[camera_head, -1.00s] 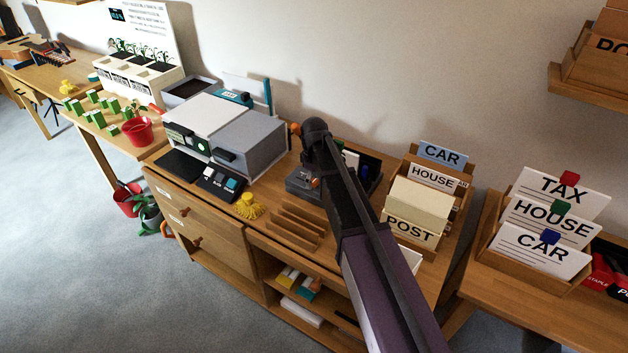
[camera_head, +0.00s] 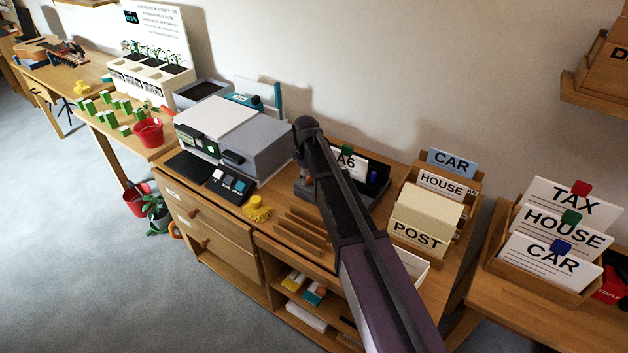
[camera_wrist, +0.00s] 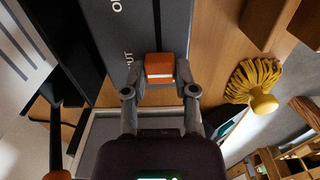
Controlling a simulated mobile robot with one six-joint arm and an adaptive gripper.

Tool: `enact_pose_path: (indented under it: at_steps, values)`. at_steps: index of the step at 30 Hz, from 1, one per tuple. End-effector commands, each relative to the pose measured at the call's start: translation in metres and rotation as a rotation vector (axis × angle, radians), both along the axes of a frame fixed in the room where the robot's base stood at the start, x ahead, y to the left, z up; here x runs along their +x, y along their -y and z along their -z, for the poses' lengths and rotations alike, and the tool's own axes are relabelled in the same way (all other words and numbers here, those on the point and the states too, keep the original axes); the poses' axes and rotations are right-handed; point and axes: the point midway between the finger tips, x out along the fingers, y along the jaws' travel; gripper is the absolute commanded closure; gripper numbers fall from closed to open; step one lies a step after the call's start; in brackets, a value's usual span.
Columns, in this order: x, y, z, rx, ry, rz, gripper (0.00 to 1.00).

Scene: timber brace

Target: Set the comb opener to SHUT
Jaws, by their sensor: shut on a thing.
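The comb opener is a grey unit (camera_head: 301,190) on the desk, mostly hidden behind my arm in the head view. In the wrist view its grey panel (camera_wrist: 178,35) fills the upper middle. An orange slider knob (camera_wrist: 160,66) with a pale line sits on it, beside partly cut-off lettering ending in "UT". Letters starting with "O" show farther up the panel. My gripper (camera_wrist: 160,73) is shut on the orange knob, one finger on each side. In the head view my gripper's fingertips are hidden.
A yellow brush (camera_head: 258,208) and a wooden slotted rack (camera_head: 300,232) stand close by. A grey printer-like machine (camera_head: 255,143) is to the left. The POST card box (camera_head: 420,228) is to the right. A black lever with an orange end (camera_wrist: 57,174) shows beside the panel.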

Motion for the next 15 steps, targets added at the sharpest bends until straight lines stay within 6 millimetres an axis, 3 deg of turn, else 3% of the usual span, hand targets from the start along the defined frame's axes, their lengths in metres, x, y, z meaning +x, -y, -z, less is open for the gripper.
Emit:
enact_pose_path:
  at_steps: [6,7,10,15]
  values:
    - [0.0038,-0.0042,-0.0003,0.010,0.009,-0.001,1.00]
    - [0.0040,-0.0043,-0.0003,0.010,0.009,-0.001,0.60]
    - [0.0040,-0.0040,-0.0004,0.009,0.010,-0.001,0.30]
    - [0.0030,-0.0029,-0.0003,0.007,0.007,-0.001,0.29]
